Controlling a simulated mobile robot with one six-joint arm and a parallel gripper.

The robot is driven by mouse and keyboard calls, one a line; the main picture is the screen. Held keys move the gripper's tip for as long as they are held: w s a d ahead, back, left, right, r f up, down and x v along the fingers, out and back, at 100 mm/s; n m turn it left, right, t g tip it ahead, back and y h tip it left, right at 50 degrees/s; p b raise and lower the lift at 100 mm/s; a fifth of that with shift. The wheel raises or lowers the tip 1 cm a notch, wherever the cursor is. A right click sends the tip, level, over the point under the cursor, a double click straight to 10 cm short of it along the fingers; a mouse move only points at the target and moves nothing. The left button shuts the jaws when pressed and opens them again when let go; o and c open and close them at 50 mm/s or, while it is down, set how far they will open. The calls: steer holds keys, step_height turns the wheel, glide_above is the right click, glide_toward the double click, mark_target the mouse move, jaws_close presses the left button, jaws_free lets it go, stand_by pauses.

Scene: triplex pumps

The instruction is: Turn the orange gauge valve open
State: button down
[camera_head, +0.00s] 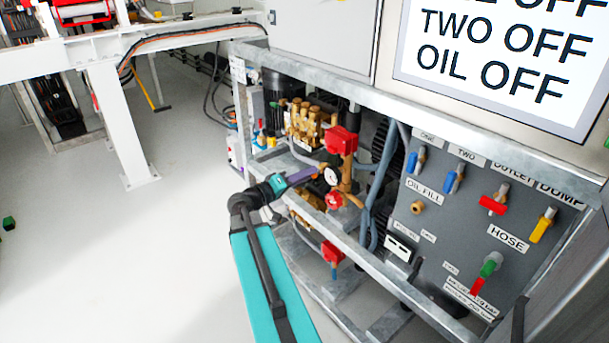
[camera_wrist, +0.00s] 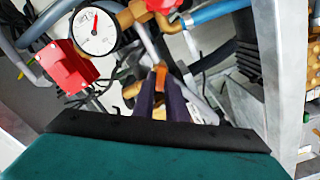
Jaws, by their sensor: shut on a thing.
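In the wrist view, the orange gauge valve (camera_wrist: 160,76) shows as a small orange handle between the tips of my gripper (camera_wrist: 160,92). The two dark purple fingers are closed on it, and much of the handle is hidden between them. The white round gauge (camera_wrist: 96,32) with a red needle is up and left of the fingertips. In the head view my gripper (camera_head: 316,170) reaches into the pump frame from the left, its tip beside the gauge (camera_head: 331,177). The orange valve is too small or hidden to make out there.
A red box (camera_head: 342,140) is just above the gauge and a red part (camera_head: 334,200) just below. Brass pump heads (camera_head: 308,125), hoses and the galvanised frame rails (camera_head: 300,233) crowd the arm. A labelled valve panel (camera_head: 455,235) is at right.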

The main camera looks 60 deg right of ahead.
steer(key=shift+w+n+p, duration=0.15)
steer(key=shift+n+p, duration=0.55)
steer(key=shift+n, duration=1.1)
steer(key=shift+w+n+p, duration=0.1)
steer(key=shift+n+p, duration=0.6)
steer(key=shift+n, duration=1.1)
steer(key=c, duration=1.8)
jaws_free()
steer(key=shift+f, duration=0.1)
steer(key=shift+s, duration=0.1)
